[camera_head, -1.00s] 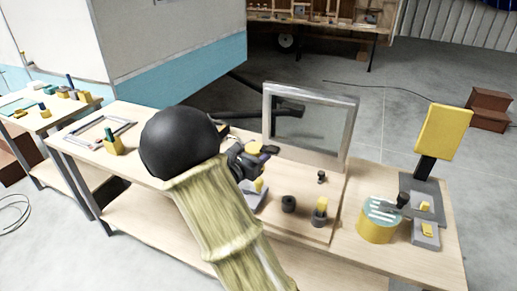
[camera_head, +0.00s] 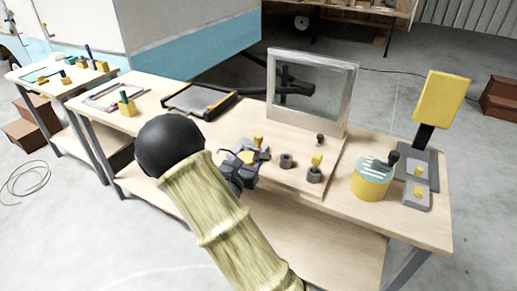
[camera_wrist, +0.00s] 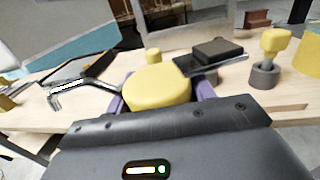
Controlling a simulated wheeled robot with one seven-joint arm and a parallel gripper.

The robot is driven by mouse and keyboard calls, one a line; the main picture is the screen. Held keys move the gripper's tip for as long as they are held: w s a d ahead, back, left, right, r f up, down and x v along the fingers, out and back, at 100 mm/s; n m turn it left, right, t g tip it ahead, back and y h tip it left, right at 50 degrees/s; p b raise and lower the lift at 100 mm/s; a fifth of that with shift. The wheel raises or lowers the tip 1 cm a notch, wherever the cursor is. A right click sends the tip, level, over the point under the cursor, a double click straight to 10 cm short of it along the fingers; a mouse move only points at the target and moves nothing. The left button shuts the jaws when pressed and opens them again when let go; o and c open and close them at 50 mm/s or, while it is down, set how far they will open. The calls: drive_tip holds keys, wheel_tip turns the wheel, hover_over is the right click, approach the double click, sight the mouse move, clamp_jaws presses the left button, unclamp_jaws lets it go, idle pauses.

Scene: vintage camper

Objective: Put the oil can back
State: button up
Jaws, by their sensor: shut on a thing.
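My gripper (camera_head: 243,162) is shut on the oil can, a rounded yellow body (camera_wrist: 157,90) between purple fingers in the wrist view. A thin grey spout with a bent tip (camera_wrist: 62,95) reaches left from it. A dark block on a grey bar (camera_wrist: 213,50) shows at its right and seems to be part of the can. In the head view, the yellow can (camera_head: 246,156) is partly hidden by my wrist and lies in front of the bench's middle items. I cannot tell whether it touches the bench.
The bench (camera_head: 215,135) carries a dark-rimmed tray (camera_head: 198,101), a standing grey frame (camera_head: 312,88), dark rings (camera_head: 287,161), a yellow-topped peg (camera_head: 316,163), a yellow tin (camera_head: 371,182) and a yellow panel on a stand (camera_head: 441,100). Bare wood shows between tray and frame.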

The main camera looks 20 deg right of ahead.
drive_tip(key=s+a+f+n+t+y+b, duration=0.1)
drive_tip(key=a+f+n+t+y+b, duration=0.1)
drive_tip(key=a+f, duration=0.3)
drive_tip(key=s+a+f+n+t+y+b, duration=0.1)
drive_tip(key=a+f+y, duration=0.4)
drive_tip(key=f, duration=0.8)
drive_tip(key=n+t+b, duration=0.1)
drive_tip(key=n+b, duration=0.1)
drive_tip(key=shift+f+n+y, duration=0.3)
drive_tip(key=shift+f, duration=0.1)
drive_tip(key=shift+s, duration=0.1)
